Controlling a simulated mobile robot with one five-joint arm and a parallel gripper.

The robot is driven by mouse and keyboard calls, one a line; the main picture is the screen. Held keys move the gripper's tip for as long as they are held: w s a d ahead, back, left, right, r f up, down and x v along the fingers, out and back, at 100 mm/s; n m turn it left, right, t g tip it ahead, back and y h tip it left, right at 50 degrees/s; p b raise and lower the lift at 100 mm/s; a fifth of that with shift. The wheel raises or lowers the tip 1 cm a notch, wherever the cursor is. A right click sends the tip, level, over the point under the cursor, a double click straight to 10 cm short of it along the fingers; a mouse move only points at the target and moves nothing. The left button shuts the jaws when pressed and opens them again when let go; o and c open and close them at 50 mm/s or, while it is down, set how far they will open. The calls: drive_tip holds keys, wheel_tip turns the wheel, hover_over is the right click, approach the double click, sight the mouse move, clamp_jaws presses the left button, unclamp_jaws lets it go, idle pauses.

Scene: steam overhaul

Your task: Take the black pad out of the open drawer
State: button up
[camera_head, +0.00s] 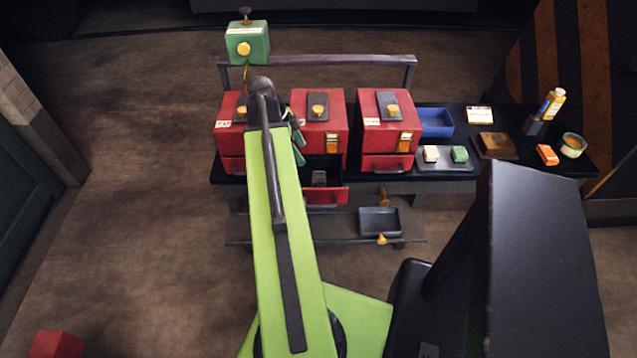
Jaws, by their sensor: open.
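The open drawer (327,196) is red and juts out below the middle red cabinet (319,120). A small dark grey or black block, likely the black pad (319,178), shows inside it. My gripper (298,140) is at the far end of my green arm, in front of the gap between the left and middle cabinets. It is above and left of the drawer, apart from the pad, with nothing seen in it. The gripper is open, though my arm hides part of it. My arm also covers part of the left cabinet (228,130).
A third red cabinet (385,125) has its drawer (388,164) closed. Right of it on the dark bench are a blue tray (436,122), a grey tray (445,166) with two blocks, a bottle (553,103) and a round tin (573,145). A grey bin (379,222) sits on the lower shelf.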

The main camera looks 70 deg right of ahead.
drive_tip(key=b, duration=0.8)
approach(318, 177)
drive_tip(key=x, duration=0.5)
drive_tip(key=shift+w+f, duration=0.2)
drive_tip(key=shift+w, duration=0.1)
drive_tip(key=shift+s+d+p, duration=0.1)
drive_tip(key=shift+p, duration=0.2)
drive_tip(key=b+x, duration=0.5)
drive_tip(key=shift+s+f, duration=0.1)
drive_tip(key=shift+s, duration=0.1)
drive_tip(key=shift+r, duration=0.2)
drive_tip(key=c, duration=1.3)
drive_tip(key=shift+o, duration=0.2)
drive_tip(key=shift+r+p, duration=0.1)
drive_tip(key=shift+p, duration=0.25)
